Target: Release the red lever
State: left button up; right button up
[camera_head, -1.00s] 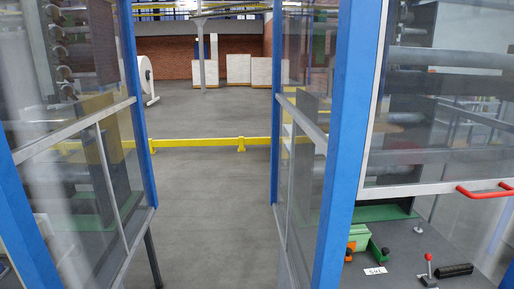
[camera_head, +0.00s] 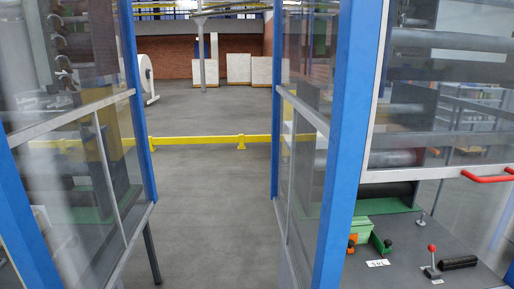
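A small lever with a red ball knob (camera_head: 431,247) stands on a grey work surface (camera_head: 400,281) at the lower right, beyond the blue post. Its stem is upright or nearly so. A red bar handle (camera_head: 488,177) is fixed along the lower edge of the glass panel above it and runs to the picture's right edge. I cannot tell which machine part the lever acts on. Neither of my grippers shows, and nothing touches the lever or the handle.
A blue post (camera_head: 347,150) stands left of the work surface. A green block (camera_head: 371,234), a white label (camera_head: 377,263) and a black cylinder (camera_head: 458,262) are near the lever. Left glass panels flank an open floor aisle (camera_head: 205,220), crossed by a yellow rail (camera_head: 195,143).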

aim_at(432, 248)
jog(key=z, duration=1.4)
